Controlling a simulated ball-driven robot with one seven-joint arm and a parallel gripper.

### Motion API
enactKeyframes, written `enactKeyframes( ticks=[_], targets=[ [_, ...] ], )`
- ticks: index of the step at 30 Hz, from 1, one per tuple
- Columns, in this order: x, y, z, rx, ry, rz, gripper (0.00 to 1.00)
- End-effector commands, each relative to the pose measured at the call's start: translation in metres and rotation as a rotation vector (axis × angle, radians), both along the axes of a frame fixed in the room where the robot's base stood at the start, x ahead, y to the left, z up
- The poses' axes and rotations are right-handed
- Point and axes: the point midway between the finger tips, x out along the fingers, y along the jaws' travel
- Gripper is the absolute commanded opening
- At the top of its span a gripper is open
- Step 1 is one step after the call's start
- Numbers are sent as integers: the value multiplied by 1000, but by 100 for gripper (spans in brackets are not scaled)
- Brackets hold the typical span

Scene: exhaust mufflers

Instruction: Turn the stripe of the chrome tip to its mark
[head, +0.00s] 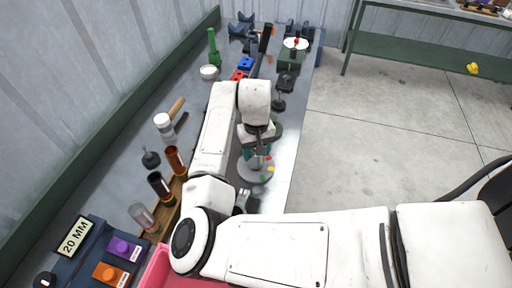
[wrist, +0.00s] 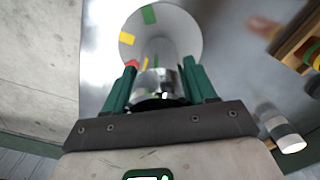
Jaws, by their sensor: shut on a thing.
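The chrome tip (wrist: 157,85) stands on a round pale disc (wrist: 185,28) in the wrist view. My gripper (wrist: 159,74) has its green fingers on both sides of the tip and is shut on it. A thin yellowish stripe (wrist: 147,62) shows near the tip's far end, partly lost in reflections. The disc has a green mark (wrist: 149,14), a yellow mark (wrist: 127,38) and a red mark (wrist: 131,64) beside the left finger. In the head view the disc (head: 249,176) lies below my gripper (head: 257,155); the tip is mostly hidden there.
A wooden rack (head: 163,217) with several tubes stands left of the disc on the grey bench (head: 112,160). The floor to the right is open.

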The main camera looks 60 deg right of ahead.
Motion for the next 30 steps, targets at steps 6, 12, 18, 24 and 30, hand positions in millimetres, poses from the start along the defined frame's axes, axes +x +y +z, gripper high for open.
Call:
enactKeyframes(
  ticks=[6, 12, 18, 24, 30],
  targets=[
    [0, 0, 1, -2, 1, 26, 21],
    [-1, 0, 2, -2, 3, 93, 21],
    [-1, -1, 2, -2, 2, 165, 21],
    [-1, -1, 0, -3, 4, 262, 21],
    [0, 0, 0, 0, 0, 288, 21]
  ],
)
